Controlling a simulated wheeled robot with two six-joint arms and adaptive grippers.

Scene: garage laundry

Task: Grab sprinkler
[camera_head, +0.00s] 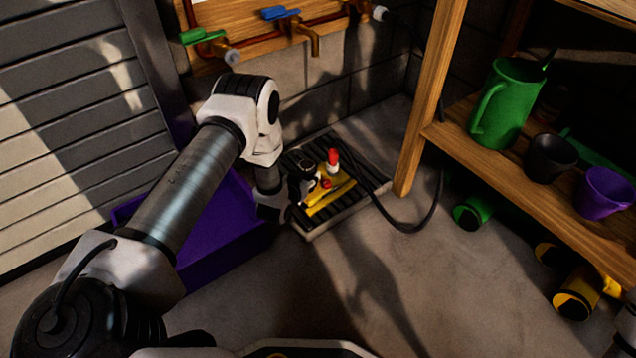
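The sprinkler (341,189) is a small yellow piece with red and white parts on top. It sits on a dark slatted drain grate (357,203) on the floor, near the wall. My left arm reaches in from the left, and its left gripper (301,187) is low over the grate's left side, right beside the sprinkler.
A purple bin (222,228) stands left of the grate, partly behind my arm. A black hose (409,229) curves along the grate's right side. A wooden shelf (455,139) on the right holds a green watering can (507,103) and pots. Open floor lies in front.

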